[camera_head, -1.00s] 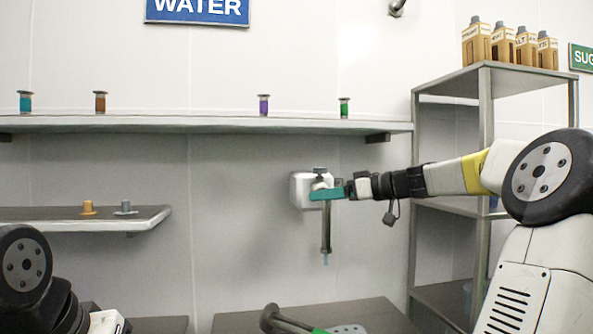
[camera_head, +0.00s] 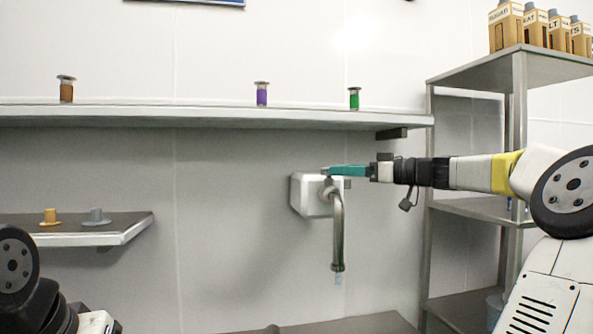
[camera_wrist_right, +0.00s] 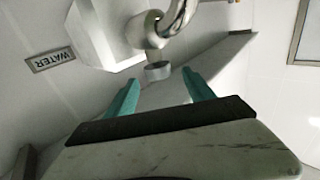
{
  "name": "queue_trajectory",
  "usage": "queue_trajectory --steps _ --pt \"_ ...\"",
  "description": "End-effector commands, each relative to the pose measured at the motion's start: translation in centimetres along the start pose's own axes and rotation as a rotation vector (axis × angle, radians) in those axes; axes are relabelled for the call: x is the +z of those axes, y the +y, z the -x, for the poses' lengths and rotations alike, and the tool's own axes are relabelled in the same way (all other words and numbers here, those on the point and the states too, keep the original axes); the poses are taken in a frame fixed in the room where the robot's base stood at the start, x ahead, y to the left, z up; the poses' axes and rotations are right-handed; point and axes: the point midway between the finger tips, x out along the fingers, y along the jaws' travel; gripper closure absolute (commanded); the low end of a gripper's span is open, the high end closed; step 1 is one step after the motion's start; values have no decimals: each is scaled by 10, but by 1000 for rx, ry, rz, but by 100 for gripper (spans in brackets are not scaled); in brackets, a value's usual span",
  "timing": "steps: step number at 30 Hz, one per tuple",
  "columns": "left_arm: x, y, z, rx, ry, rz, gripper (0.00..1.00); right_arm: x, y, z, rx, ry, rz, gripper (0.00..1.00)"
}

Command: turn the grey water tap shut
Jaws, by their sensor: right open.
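The water tap (camera_head: 338,228) has a white wall box (camera_head: 304,196) and a grey spout that curves down, with a short pale-blue bit below its mouth. My right gripper (camera_head: 328,171) reaches in from the right, its teal fingers level with the top of the box. The wrist view shows the fingers (camera_wrist_right: 161,76) open and apart, with a round grey knob (camera_wrist_right: 157,71) of the tap at the gap between their tips. I cannot tell whether they touch it. In the head view the fingers seem to hide the knob. My left gripper is out of view.
A wall shelf (camera_head: 210,116) with small coloured bottles runs above the tap. A lower shelf (camera_head: 95,235) with two small pieces is at left. A metal rack (camera_head: 470,208) with cartons (camera_head: 538,30) stands at right, behind my right arm. The wall left of the tap is clear.

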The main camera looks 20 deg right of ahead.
Motion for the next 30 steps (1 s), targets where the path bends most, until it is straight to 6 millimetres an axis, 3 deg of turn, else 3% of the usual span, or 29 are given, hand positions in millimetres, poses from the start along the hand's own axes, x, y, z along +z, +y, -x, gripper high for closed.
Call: queue_trajectory --steps 5,18,30 --pt "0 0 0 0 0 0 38 0 -1 -9 -3 0 0 38" --pt "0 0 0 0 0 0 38 0 -1 -70 -3 0 0 38" --pt "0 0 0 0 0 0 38 0 0 -78 1 -1 -1 38"
